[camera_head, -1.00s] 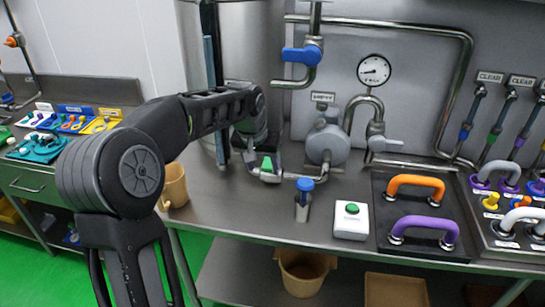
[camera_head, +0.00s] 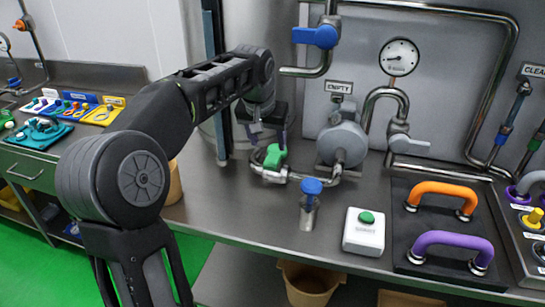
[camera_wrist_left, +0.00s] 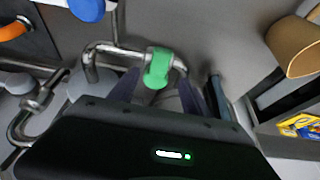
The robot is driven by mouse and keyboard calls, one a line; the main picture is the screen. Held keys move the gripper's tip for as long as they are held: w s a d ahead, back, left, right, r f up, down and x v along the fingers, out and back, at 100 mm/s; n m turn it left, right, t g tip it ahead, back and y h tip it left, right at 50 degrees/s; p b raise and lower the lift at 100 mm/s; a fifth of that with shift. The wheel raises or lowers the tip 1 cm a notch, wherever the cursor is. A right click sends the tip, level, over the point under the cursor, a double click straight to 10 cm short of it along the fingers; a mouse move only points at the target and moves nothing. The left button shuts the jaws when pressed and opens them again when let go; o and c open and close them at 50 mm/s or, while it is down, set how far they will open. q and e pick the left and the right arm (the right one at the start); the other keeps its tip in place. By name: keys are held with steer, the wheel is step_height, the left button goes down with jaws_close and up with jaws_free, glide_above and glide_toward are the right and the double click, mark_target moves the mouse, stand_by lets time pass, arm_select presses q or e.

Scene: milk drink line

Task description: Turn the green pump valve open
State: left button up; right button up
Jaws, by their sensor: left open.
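The green pump valve handle (camera_head: 274,156) sits on a metal pipe low on the steel counter, left of the grey pump (camera_head: 342,144). In the left wrist view the green handle (camera_wrist_left: 158,67) lies ahead of the fingers, roughly centred between them. My left gripper (camera_head: 267,138) is open, pointing down just above and behind the handle in the head view. Whether a finger touches the handle I cannot tell. My right gripper is not in view.
A blue-topped valve (camera_head: 311,187) stands just right of the green one. A white box with a green button (camera_head: 364,231) and orange (camera_head: 443,195) and purple (camera_head: 452,243) handles are farther right. A blue lever (camera_head: 318,37) and gauge (camera_head: 400,57) are above.

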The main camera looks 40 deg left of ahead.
mark_target(272, 158)
arm_select(q)
steer(key=shift+p+x, duration=0.35)
steer(key=shift+x, duration=3.65)
steer(key=shift+c, duration=0.6)
jaws_close()
